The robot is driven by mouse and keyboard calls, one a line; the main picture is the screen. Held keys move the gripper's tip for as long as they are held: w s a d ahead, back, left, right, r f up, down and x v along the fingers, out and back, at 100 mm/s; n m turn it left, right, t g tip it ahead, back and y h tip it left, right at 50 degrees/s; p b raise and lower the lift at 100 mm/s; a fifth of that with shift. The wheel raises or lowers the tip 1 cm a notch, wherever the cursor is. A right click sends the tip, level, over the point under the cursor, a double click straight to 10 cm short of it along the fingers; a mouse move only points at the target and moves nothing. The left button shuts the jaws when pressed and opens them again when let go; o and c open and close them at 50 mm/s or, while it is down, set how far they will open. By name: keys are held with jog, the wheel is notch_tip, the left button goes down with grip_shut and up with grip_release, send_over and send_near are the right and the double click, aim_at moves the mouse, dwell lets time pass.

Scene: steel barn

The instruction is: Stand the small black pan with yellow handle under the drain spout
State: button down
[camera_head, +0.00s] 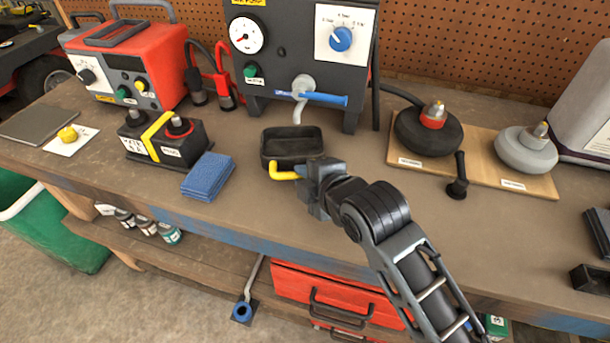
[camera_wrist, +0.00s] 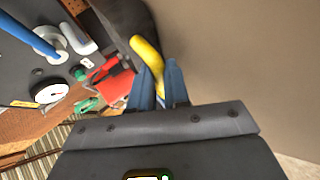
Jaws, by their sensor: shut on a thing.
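The small black pan (camera_head: 292,146) with a yellow handle (camera_head: 281,172) is on or just above the bench, in front of the dark machine; I cannot tell whether it touches the bench. My gripper (camera_head: 308,178) is shut on the yellow handle, at the pan's near right side. In the wrist view the yellow handle (camera_wrist: 147,55) runs between my fingers (camera_wrist: 158,88), with part of the dark pan (camera_wrist: 120,20) beyond. The drain spout (camera_head: 300,108) with its blue lever (camera_head: 318,98) sticks out of the machine, behind and above the pan. The pan appears slightly in front of the spout.
A blue folded cloth (camera_head: 207,175) and a black battery (camera_head: 163,140) lie left of the pan. A red charger (camera_head: 125,65) stands behind them. A wooden board (camera_head: 475,160) with two rounded pieces is at right. Bench top between cloth and board is mostly clear.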

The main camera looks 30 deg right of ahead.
jog(key=shift+f, duration=0.1)
dwell(0.3)
jog(key=c, duration=1.1)
grip_release()
jog(key=shift+o, duration=0.4)
jog(key=shift+f, duration=0.1)
jog(key=shift+s, duration=0.1)
jog(key=v, duration=0.8)
